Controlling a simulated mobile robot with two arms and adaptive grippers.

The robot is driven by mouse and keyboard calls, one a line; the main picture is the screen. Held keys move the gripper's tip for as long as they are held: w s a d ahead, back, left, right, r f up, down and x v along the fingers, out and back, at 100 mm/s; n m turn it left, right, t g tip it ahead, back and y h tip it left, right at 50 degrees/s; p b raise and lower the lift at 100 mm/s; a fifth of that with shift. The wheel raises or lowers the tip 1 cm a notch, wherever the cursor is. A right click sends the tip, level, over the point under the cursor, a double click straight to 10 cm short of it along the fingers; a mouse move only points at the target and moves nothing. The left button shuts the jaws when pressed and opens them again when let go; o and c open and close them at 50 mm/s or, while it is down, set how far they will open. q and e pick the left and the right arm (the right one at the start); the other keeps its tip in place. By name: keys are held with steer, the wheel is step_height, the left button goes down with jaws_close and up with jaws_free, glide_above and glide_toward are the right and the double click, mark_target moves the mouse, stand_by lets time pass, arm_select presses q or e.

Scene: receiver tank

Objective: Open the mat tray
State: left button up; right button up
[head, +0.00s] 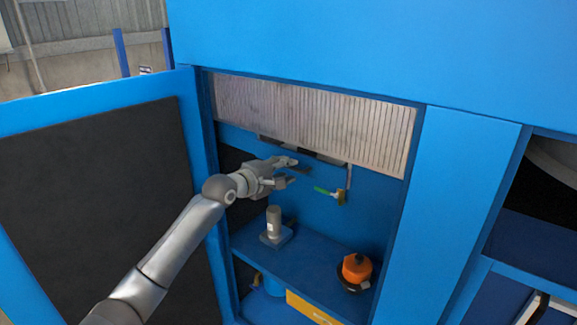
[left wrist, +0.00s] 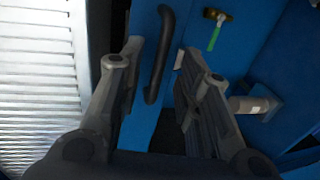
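The mat tray (head: 310,118) appears to be the pale ribbed panel across the top of the cabinet opening; it also shows at the left edge of the left wrist view (left wrist: 35,85). A black bar handle (left wrist: 160,55) is on the blue surface beside it and is partly hidden behind my gripper in the head view. My left gripper (head: 296,172) is inside the cabinet, just below the panel. In the left wrist view its two fingers (left wrist: 158,58) are apart, with the handle showing between and beyond them. I cannot tell any contact. My right gripper is not in view.
A green-handled hammer (head: 331,193) hangs on the back wall to the right. A grey cylinder on a base (head: 274,225) and an orange object (head: 356,268) stand on the blue shelf. The open cabinet door (head: 95,180) is at left. A yellow box (head: 311,308) sits below.

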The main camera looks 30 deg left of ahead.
arm_select(q)
steer(key=shift+x, duration=0.8)
steer(key=shift+w, duration=0.1)
steer(key=shift+c, duration=1.6)
jaws_close()
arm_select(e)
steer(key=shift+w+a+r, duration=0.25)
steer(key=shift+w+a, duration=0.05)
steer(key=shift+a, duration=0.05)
